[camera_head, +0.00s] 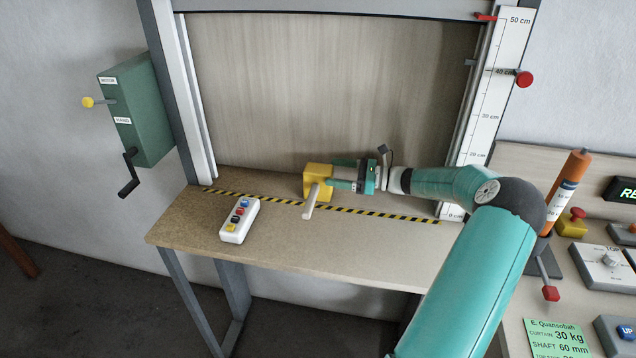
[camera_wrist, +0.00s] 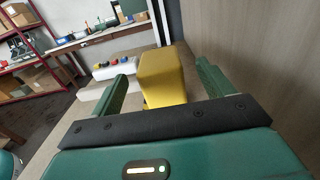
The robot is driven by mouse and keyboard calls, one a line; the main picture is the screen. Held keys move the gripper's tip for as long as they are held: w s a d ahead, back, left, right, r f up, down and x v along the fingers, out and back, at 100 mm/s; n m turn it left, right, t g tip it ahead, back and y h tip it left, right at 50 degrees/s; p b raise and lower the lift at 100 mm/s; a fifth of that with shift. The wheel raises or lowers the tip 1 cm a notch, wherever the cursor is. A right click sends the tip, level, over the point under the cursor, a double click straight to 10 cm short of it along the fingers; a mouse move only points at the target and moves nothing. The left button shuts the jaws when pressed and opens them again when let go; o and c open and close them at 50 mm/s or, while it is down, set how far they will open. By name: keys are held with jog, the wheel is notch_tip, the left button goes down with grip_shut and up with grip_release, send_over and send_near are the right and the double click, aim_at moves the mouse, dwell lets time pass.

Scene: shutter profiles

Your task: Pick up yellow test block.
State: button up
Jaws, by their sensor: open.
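The yellow test block (camera_head: 318,172) stands on the workbench at the hazard-striped line, with a pale bar-like handle (camera_head: 311,201) projecting toward the front. My gripper (camera_head: 334,175) reaches in from the right, level and low over the bench, its fingers at the block's right side. In the wrist view the block (camera_wrist: 164,76) sits between the two green fingers of my gripper (camera_wrist: 163,82), which are open. A narrow gap shows on the right; on the left the finger appears close to the block. I cannot tell whether either finger touches it.
A white pendant with coloured buttons (camera_head: 240,219) lies left of the block. The raised shutter's opening and its side rails (camera_head: 197,100) stand behind. A height scale (camera_head: 490,110) and a control desk (camera_head: 590,250) are at right.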

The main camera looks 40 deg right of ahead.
aim_at(318, 168)
jog(key=x, duration=0.6)
jog(key=shift+s+r, duration=0.1)
jog(key=shift+r, duration=0.15)
jog(key=shift+a, duration=0.1)
jog(key=c, duration=1.1)
jog(key=shift+c, duration=0.4)
jog(key=shift+r, duration=0.1)
